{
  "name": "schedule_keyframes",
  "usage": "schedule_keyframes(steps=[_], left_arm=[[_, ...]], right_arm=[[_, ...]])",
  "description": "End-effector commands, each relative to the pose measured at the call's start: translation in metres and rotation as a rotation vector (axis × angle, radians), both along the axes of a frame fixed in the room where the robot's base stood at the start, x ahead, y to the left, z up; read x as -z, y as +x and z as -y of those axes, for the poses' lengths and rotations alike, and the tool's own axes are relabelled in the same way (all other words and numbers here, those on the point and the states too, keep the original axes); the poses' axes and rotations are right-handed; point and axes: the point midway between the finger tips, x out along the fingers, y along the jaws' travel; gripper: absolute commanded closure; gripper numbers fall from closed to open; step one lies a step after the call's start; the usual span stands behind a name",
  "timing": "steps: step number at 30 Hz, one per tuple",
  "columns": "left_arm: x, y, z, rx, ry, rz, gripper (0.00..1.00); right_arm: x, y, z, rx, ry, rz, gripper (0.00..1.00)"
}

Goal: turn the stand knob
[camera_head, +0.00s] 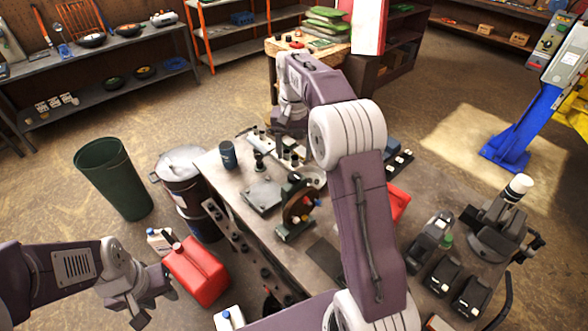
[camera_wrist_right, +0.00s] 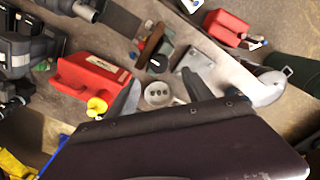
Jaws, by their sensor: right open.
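A small green-based stand (camera_head: 297,208) with a round brown part and small red and blue details stands on the workbench. I cannot tell for sure that this is the stand knob. My right gripper (camera_head: 290,128) is above the far part of the bench, partly hidden by its arm. In the wrist view its open fingers (camera_wrist_right: 162,92) are apart, with a pale holed disc below the gap. My left gripper (camera_head: 150,305) is open and empty, low at left.
The workbench (camera_head: 325,258) carries a grey plate (camera_head: 262,195), a dark cup (camera_head: 228,154) and several small tools. A red can (camera_head: 197,271) stands near my left gripper. A green bin (camera_head: 113,178) is at left, a blue lift post (camera_head: 522,125) at right.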

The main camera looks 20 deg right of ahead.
Motion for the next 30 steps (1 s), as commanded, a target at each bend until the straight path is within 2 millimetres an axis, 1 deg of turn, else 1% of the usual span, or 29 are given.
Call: schedule_keyframes(steps=[2, 9, 12, 16, 23, 24, 26, 27, 30], left_arm=[[-0.002, 0.0, 0.0, 0.0, 0.0, 0.0, 0.64], [-0.015, 0.0, 0.0, 0.0, 0.0, 0.0, 0.64], [-0.019, 0.0, 0.0, 0.0, 0.0, 0.0, 0.64], [-0.021, 0.0, 0.0, 0.0, 0.0, 0.0, 0.64], [-0.021, 0.0, 0.0, 0.0, 0.0, 0.0, 0.64], [-0.021, 0.0, 0.0, 0.0, 0.0, 0.0, 0.64], [-0.021, 0.0, 0.0, 0.0, 0.0, 0.0, 0.64], [-0.021, 0.0, 0.0, 0.0, 0.0, 0.0, 0.64], [-0.021, 0.0, 0.0, 0.0, 0.0, 0.0, 0.64]], right_arm=[[0.011, -0.001, 0.0, 0.0, 0.0, -0.005, 0.41], [0.059, -0.002, 0.0, 0.0, 0.001, -0.006, 0.41], [0.074, -0.001, 0.0, 0.0, 0.0, -0.004, 0.41], [0.086, -0.001, 0.0, 0.0, 0.0, -0.003, 0.41], [0.088, -0.001, 0.0, 0.0, 0.0, 0.0, 0.41], [0.088, -0.001, 0.0, 0.0, 0.0, 0.0, 0.46], [0.088, -0.001, 0.0, 0.0, 0.0, 0.0, 0.63], [0.088, -0.001, 0.0, 0.0, 0.0, 0.0, 0.74], [0.088, -0.001, 0.0, 0.0, 0.0, 0.0, 1.0]])
